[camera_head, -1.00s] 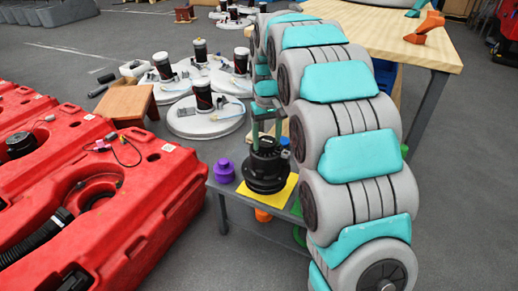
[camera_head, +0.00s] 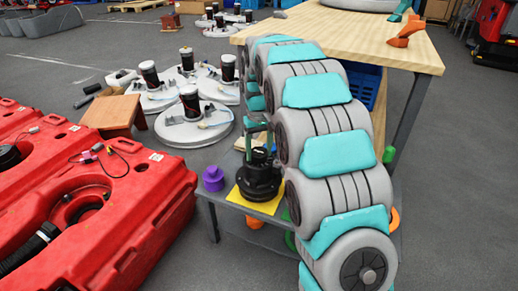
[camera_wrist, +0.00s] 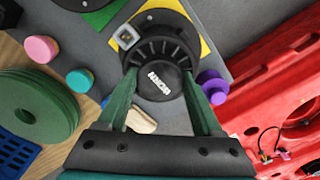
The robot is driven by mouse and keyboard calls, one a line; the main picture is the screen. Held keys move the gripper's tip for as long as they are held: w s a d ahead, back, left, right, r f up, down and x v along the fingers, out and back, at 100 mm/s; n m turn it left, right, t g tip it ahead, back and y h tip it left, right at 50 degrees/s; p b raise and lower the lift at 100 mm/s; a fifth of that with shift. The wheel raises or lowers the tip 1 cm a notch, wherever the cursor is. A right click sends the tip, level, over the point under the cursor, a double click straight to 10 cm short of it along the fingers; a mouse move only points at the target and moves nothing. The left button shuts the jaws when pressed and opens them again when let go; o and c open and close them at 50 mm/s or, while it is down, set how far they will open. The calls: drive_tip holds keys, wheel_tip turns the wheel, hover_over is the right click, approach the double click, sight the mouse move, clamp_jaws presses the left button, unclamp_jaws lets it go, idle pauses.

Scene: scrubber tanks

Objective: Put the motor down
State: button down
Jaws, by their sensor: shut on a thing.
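The motor (camera_head: 260,180) is black, with a round finned body, and stands upright over a yellow sheet on a low grey table. In the wrist view its lettered round top (camera_wrist: 160,82) faces me. My gripper (camera_wrist: 165,90) has one green finger on each side of this top and is shut on it. In the head view my gripper (camera_head: 258,140) comes down on the motor from above, partly hidden by my arm. The yellow sheet (camera_head: 238,198) shows around the motor's base. The motor appears to rest on it, but a small gap cannot be ruled out.
A purple knobbed part (camera_head: 213,179) stands close left of the motor on the grey table (camera_head: 228,210). Red tanks (camera_head: 130,225) lie further left. A wooden workbench (camera_head: 400,58) stands behind my arm. Grey floor is open at right.

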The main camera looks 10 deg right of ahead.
drive_tip(key=shift+c, duration=0.2)
unclamp_jaws()
drive_tip(key=shift+f, duration=0.1)
wheel_tip(320, 180, up, 12)
drive_tip(key=shift+p, duration=0.4)
